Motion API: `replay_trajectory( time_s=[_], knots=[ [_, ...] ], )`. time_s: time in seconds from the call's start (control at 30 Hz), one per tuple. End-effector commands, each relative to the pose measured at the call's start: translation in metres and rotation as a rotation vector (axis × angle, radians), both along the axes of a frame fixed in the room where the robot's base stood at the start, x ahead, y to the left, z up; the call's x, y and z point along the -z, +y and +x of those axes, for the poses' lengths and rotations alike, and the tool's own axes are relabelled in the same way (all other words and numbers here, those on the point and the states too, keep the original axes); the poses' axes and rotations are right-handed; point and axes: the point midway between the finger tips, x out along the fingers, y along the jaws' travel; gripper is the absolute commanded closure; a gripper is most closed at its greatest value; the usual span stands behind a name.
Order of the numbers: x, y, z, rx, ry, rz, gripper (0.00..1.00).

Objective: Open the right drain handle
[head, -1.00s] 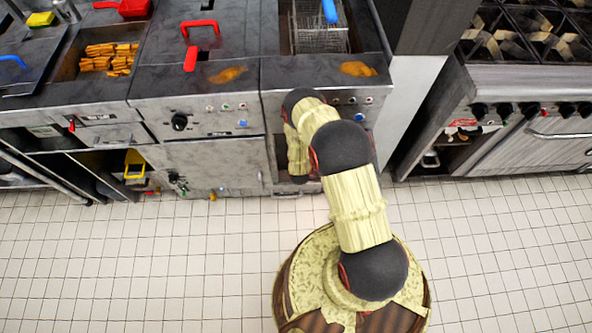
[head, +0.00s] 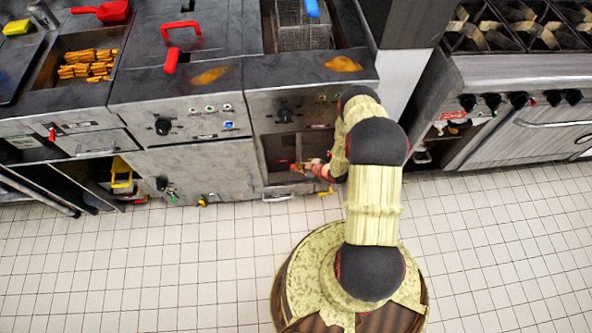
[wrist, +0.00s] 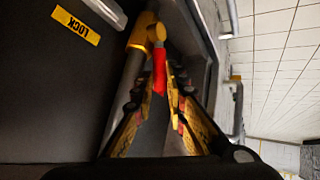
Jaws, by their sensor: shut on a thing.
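The red drain handle (wrist: 159,72) sits on a brass valve (wrist: 143,32) on a metal pipe, inside the open cabinet below the right fryer. My gripper (wrist: 163,92) is shut on the red handle, with one finger on each side of it in the wrist view. In the head view my gripper (head: 318,170) is small at the cabinet opening (head: 278,150), beside my arm. The handle's far end and exact angle are hard to make out there.
A yellow LOCK label (wrist: 76,23) is on a dark panel close to the left of my gripper. The left fryer's closed door (head: 200,172) adjoins the opening. A range (head: 530,120) stands at right. The tiled floor (head: 150,270) is clear.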

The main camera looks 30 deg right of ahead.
Motion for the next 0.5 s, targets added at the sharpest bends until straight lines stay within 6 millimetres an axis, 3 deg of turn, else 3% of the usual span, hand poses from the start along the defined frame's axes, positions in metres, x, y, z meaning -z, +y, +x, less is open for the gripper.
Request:
replay_trajectory(
  time_s=[0.5],
  knots=[
    [0.0012, -0.0017, -0.0024, -0.001, -0.025, 0.067, 1.0]
  ],
)
